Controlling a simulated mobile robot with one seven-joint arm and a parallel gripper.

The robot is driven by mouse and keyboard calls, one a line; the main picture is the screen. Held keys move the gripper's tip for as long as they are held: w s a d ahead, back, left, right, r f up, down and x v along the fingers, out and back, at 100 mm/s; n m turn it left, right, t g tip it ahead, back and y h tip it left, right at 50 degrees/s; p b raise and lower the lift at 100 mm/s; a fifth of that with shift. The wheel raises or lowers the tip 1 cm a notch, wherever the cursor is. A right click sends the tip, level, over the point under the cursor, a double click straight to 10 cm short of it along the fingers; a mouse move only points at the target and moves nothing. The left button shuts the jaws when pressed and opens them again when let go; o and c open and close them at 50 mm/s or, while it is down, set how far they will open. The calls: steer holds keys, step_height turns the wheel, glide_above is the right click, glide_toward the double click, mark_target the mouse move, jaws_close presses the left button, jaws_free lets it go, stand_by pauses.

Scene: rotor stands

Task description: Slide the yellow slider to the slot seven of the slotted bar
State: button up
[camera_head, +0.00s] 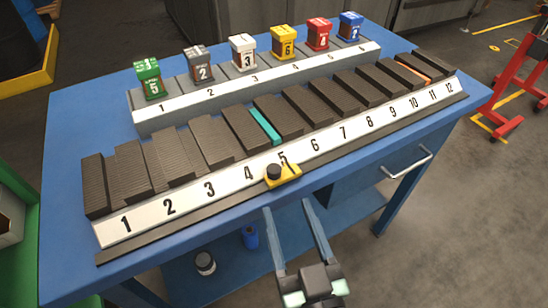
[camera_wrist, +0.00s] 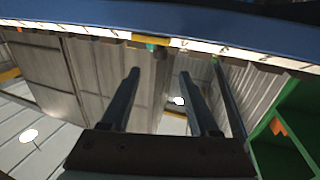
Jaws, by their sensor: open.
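The yellow slider (camera_head: 287,178) with a black knob sits on the front edge of the slotted bar (camera_head: 228,188), just below the number 5. The bar's white strip carries the numbers 1 to 12, and slot seven's label (camera_head: 344,133) is up and to the right of the slider. My gripper (camera_head: 287,206) is open and empty, in front of the bar and just below the slider in the picture, apart from it. In the wrist view the open fingers (camera_wrist: 160,75) point toward the white strip, where a small yellow piece (camera_wrist: 150,39), probably the slider, shows.
Dark ribbed blocks fill the bar behind the strip, with a teal piece (camera_head: 265,126) and an orange one (camera_head: 412,72) among them. A grey rack (camera_head: 147,121) with several coloured numbered blocks stands behind. A drawer handle (camera_head: 408,164) juts from the blue table's front (camera_head: 62,240).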

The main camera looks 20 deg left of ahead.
mark_target(277, 175)
steer(key=p+x, duration=0.3)
steer(key=x, duration=0.7)
jaws_close()
stand_by(1.3)
